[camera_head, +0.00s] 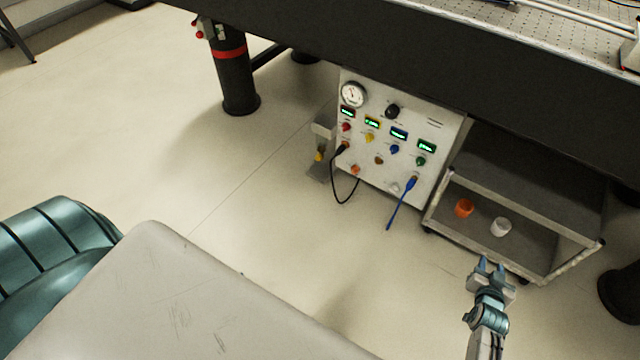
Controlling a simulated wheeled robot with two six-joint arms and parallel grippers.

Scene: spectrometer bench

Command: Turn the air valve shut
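A white control panel (385,140) stands under the bench, with a round gauge (353,94), a black knob (392,111), small green-lit displays and coloured knobs. A small yellow fitting (319,154) sits on a grey bracket at its left side. Red-ended fittings (199,34) sit on the bench leg at the upper left. I cannot tell which of these is the air valve, nor its handle position. My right gripper (491,265) is low at the right, away from the panel, with its fingertips apart and nothing between them. My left gripper is out of view.
A grey cart (528,215) right of the panel holds an orange cup (464,207) and a white cup (501,227). A black cable (336,187) and a blue cable (400,205) hang from the panel. The black bench edge (480,60) overhangs. Floor before the panel is clear.

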